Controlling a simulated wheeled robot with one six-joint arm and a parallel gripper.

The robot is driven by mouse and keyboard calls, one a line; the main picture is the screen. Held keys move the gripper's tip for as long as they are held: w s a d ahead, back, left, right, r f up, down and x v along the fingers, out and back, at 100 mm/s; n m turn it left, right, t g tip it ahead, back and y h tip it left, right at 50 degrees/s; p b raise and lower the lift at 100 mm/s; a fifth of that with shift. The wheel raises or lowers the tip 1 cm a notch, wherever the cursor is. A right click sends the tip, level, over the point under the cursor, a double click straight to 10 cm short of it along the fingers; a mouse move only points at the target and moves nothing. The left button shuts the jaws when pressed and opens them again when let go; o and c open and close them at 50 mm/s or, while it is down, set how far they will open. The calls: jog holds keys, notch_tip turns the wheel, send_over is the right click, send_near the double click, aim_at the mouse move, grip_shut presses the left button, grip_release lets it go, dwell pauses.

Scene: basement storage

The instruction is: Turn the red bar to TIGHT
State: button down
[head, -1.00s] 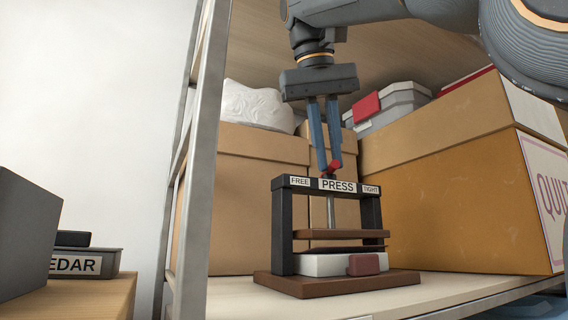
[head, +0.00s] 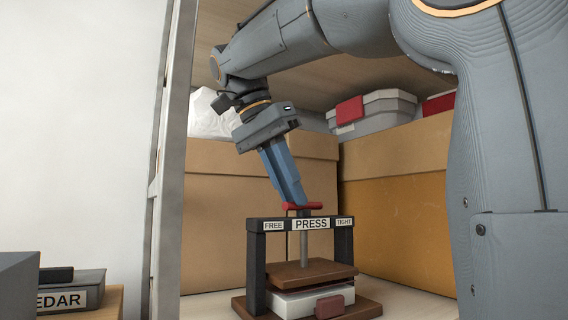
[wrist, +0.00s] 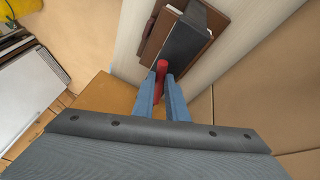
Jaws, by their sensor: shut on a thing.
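The press stands on a shelf, with a dark top beam (head: 345,235) marked FREE at left, PRESS in the middle and TIGHT at right. The red bar (head: 315,206) sits on the screw rod above the beam and lies roughly left to right. My gripper (head: 292,204) comes down tilted from the upper left and is shut on the bar. In the wrist view the bar (wrist: 161,70) shows between the blue fingertips. The brown press plate (head: 312,272) is under the beam, just above a pale box with a red tab (head: 329,306). Any gap there is hard to judge.
Large cardboard boxes (head: 235,245) stand behind the press, close to my arm. A metal shelf post (head: 165,190) rises at left. A grey case with a red latch (head: 370,108) sits on a box. A CEDAR-like labelled box (head: 75,295) is at lower left.

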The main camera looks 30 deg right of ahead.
jog(key=m+p, duration=0.1)
jog(key=p, duration=0.1)
jog(key=m+g+p, duration=0.1)
jog(key=m+p, duration=0.1)
jog(key=w+m+g+p, duration=0.1)
jog(key=p, duration=0.1)
jog(key=shift+r+m+y+p, duration=0.3)
jog(key=shift+y+p, duration=0.1)
jog(key=m+p, duration=0.2)
jog(key=p, duration=0.1)
jog(key=w+m+g+y+p, duration=0.1)
jog(key=p, duration=0.1)
jog(key=shift+d+f+m, duration=0.1)
jog(key=shift+d+m, duration=0.2)
jog(key=shift+w+d+f+m+p, duration=0.1)
jog(key=shift+w+m+p, duration=0.05)
jog(key=shift+m+p, duration=0.6)
jog(key=shift+g, duration=0.3)
jog(key=c, duration=1.8)
grip_release()
jog(key=shift+o, duration=0.2)
jog(key=shift+f+n+b, duration=0.15)
jog(key=shift+n+b, duration=0.15)
jog(key=shift+n, duration=0.05)
